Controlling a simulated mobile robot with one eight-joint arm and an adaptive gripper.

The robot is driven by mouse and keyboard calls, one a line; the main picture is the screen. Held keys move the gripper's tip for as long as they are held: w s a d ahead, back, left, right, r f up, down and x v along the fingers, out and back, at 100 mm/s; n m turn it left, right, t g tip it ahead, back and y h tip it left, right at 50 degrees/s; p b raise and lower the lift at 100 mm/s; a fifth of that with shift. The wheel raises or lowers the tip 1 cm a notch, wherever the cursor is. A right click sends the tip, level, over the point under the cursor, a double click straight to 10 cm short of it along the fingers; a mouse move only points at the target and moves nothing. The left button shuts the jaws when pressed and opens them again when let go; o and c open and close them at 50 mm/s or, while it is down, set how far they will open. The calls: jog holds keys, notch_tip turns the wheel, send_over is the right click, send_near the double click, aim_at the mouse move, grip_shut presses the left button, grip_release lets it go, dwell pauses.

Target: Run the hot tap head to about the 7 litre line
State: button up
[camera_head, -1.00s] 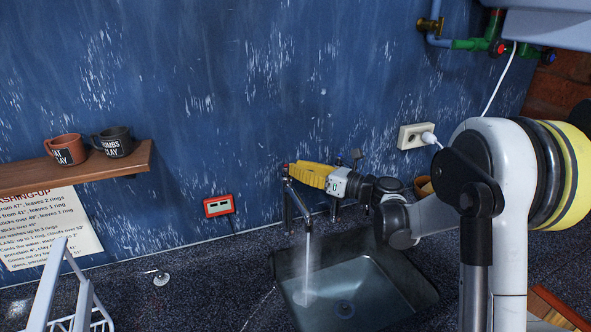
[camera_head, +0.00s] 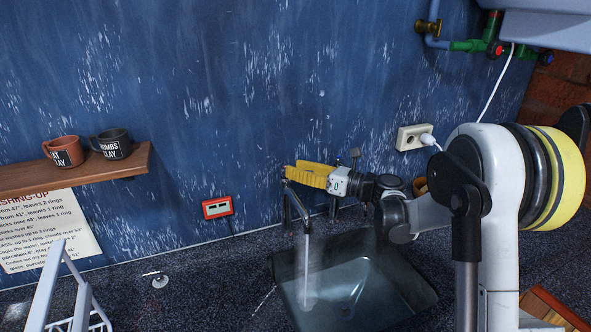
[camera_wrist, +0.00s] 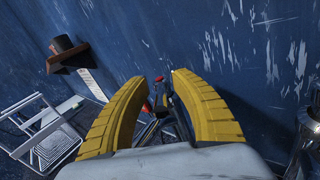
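The tap (camera_head: 291,203) stands behind the sink (camera_head: 279,272), and a stream of water (camera_head: 307,262) falls from its spout. Haze hangs over the sink, and water seems to cover its bottom. I cannot read a litre line. My gripper (camera_head: 287,174) is at the top left of the tap in the head view. Its yellow fingers hide the hot tap head there; a blue-topped tap head (camera_head: 337,162) shows behind it. In the wrist view my gripper (camera_wrist: 159,78) has its fingertips apart, with small red parts and the tap's metal seen through the gap. Contact cannot be told.
A red-framed box (camera_head: 217,207) is on the blue wall. A shelf (camera_head: 75,172) with two mugs hangs at left above a washing-up notice (camera_head: 45,228). A white rack (camera_head: 75,292) stands at front left. A socket (camera_head: 414,137) is at right.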

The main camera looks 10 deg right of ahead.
jog(key=v, duration=1.2)
dwell(6.8)
